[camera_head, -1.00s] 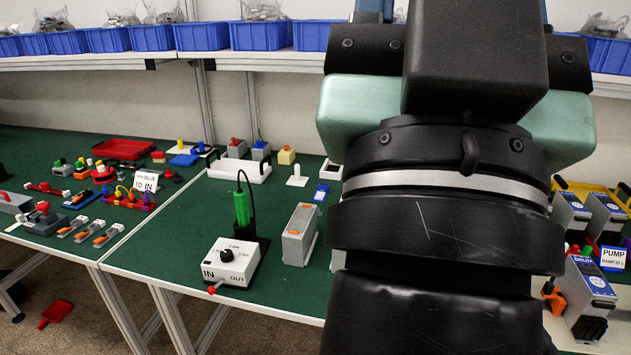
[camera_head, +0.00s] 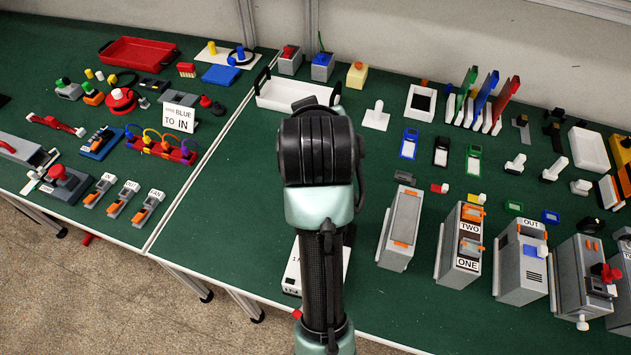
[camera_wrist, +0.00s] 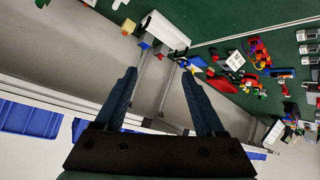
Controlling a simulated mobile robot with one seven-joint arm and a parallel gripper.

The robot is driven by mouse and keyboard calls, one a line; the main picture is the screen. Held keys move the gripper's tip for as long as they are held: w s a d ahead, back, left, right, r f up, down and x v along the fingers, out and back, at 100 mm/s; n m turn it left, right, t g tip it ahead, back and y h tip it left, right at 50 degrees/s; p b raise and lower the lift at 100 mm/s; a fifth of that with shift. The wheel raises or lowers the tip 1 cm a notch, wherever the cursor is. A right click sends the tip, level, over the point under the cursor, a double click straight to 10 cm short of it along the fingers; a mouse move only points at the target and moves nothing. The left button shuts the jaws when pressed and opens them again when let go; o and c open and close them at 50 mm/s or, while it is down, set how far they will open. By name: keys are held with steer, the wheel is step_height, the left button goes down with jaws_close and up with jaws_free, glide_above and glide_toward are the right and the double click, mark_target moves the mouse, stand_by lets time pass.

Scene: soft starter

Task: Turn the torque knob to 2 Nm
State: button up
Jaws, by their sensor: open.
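A white box (camera_head: 292,276) stands near the table's front edge, and my arm covers most of it in the head view. In the earlier head view this box carries a black round knob and a green-handled tool stands behind it; both are hidden now. I cannot see the knob's setting or its scale. My gripper (camera_wrist: 160,72) shows in the wrist view, open, with nothing between its two dark fingers. It faces the wall and the table's back edge, apart from any object. The head view does not show my gripper.
A grey upright module (camera_head: 402,229) stands right of the box, with more modules (camera_head: 465,245) further right. A white tray (camera_head: 275,93) lies behind my arm. Small parts and a red tray (camera_head: 139,52) fill the left table. Green surface left of the box is clear.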

steer(key=s+f+n+g+p, duration=0.2)
steer(key=s+f+g+p, duration=0.2)
steer(key=s+f+g, duration=0.8)
steer(key=shift+t, duration=0.8)
steer(key=f, duration=0.5)
steer(key=s+f+b, duration=0.1)
steer(key=f, duration=0.4)
steer(key=s+f, duration=0.1)
steer(key=f, duration=0.3)
steer(key=shift+d+f, duration=0.15)
steer(key=shift+f, duration=0.25)
jaws_close()
